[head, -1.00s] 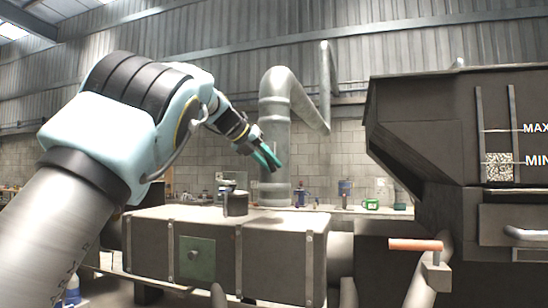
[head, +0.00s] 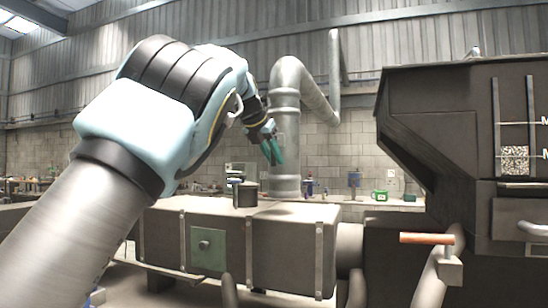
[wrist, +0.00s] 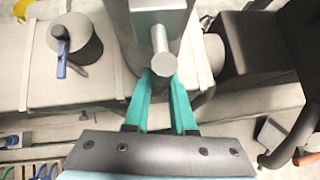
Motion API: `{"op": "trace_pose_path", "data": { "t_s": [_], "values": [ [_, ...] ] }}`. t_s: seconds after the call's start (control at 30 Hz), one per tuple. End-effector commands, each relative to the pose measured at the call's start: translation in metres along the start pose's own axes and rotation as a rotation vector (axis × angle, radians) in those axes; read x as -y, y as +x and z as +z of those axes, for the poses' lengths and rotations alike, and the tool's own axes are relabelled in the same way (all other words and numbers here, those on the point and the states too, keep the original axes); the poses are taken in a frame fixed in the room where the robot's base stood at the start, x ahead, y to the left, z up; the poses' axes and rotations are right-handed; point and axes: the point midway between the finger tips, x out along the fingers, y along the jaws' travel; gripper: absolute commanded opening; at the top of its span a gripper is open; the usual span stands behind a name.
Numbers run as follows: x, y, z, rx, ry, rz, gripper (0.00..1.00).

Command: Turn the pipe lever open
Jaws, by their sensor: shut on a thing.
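My gripper (head: 273,152), with green fingers, is in front of the upright grey pipe (head: 285,110) in the head view. In the wrist view the fingers (wrist: 162,82) close in on a grey metal rod (wrist: 160,48) with a round end, and they are shut on it. The rod comes out of a grey metal block (wrist: 150,6) at the top of that view. The fingertips are partly hidden by the rod's end. A lever with an orange handle (head: 427,239) stands on a pipe at the lower right, apart from my gripper.
A long grey box duct (head: 270,245) lies below, with a dark round canister (head: 245,194) on it. In the wrist view a cylinder (wrist: 85,45) bears a blue lever (wrist: 61,60). A large dark hopper (head: 440,130) stands at the right.

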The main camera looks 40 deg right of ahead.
Motion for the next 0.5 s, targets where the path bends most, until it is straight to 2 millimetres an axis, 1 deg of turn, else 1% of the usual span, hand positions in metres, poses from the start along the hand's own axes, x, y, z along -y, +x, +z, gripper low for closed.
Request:
{"op": "trace_pose_path", "data": {
  "t_s": [0.23, 0.27, 0.5],
  "values": [
    [-0.0006, 0.0008, -0.0009, -0.002, 0.001, 0.001, 0.0],
    [-0.0006, 0.0008, -0.0009, -0.002, 0.001, 0.001, 0.26],
    [-0.0005, 0.0004, -0.0005, -0.001, 0.0, 0.001, 0.53]
  ]
}}
